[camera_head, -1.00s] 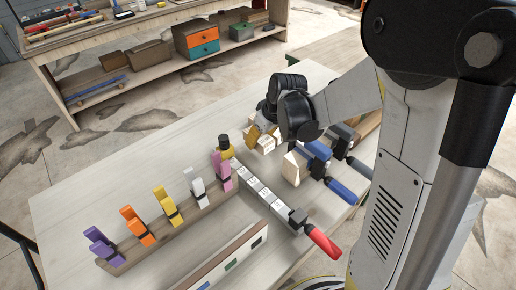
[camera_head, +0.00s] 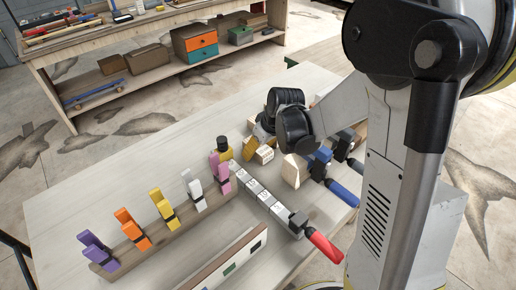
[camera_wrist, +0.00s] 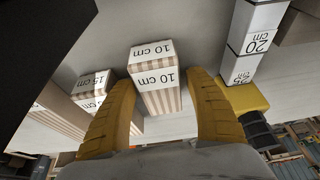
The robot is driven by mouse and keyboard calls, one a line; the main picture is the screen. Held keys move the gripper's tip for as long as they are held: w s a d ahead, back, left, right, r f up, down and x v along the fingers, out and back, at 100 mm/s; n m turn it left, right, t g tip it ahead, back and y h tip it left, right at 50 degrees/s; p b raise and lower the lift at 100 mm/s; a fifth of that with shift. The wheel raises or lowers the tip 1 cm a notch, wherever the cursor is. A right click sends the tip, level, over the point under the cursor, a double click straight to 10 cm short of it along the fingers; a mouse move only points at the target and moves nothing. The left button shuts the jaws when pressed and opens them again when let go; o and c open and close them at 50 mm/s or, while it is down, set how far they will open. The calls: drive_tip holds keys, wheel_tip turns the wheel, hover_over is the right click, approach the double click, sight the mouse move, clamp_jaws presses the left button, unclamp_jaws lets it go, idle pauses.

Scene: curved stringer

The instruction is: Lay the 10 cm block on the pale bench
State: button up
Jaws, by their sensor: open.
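The 10 cm block (camera_wrist: 158,97), with a white label and brown stripes, lies between my gripper's yellow fingers in the wrist view. My gripper (camera_wrist: 163,82) is open, with a finger on either side of the block; I cannot tell whether they touch it. In the head view, my gripper (camera_head: 259,134) is low over the pale bench (camera_head: 120,165), beside a cluster of small wooden blocks (camera_head: 264,155). The fingers are partly hidden there by the wrist. A 15 cm block (camera_wrist: 92,85) lies to the left in the wrist view.
A row of white labelled blocks (camera_head: 258,191) runs to a red-handled clamp (camera_head: 322,243). Coloured clamps (camera_head: 162,206) stand in a wooden rack at front left. The bench's left rear is bare. A shelved workbench (camera_head: 150,55) stands behind.

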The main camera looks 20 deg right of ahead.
drive_tip(key=p+v, duration=0.4)
drive_tip(key=v, duration=0.7)
drive_tip(key=shift+r, duration=0.2)
drive_tip(key=s+a+r+m+t+h, duration=0.1)
drive_tip(key=s+r, duration=0.3)
drive_tip(key=s, duration=0.4)
drive_tip(key=s+a+r+m+t, duration=0.2)
drive_tip(key=s+r, duration=0.3)
drive_tip(key=s, duration=0.3)
drive_tip(key=shift+s+m+h, duration=0.3)
drive_tip(key=shift+m+h, duration=0.1)
drive_tip(key=shift+m, duration=0.3)
